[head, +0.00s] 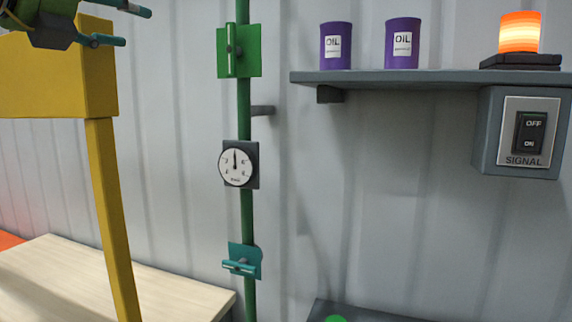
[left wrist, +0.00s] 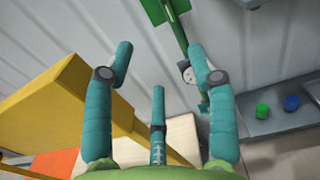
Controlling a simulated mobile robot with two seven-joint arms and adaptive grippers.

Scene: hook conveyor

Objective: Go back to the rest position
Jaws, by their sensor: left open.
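My left gripper (head: 138,25) is at the top left of the head view, in front of the top of a yellow frame (head: 108,180). In the left wrist view its teal fingers (left wrist: 158,65) are spread apart with nothing between them. The gripper is clear of the green pipe (head: 247,210) on the wall. My right gripper is in neither view.
The pipe carries a green valve (head: 239,64), a gauge (head: 236,166) and a teal valve (head: 243,262). A wall shelf (head: 420,78) holds two purple oil cans and a lit orange lamp (head: 519,33), above a signal switch (head: 531,133). A wooden table (head: 60,275) is lower left.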

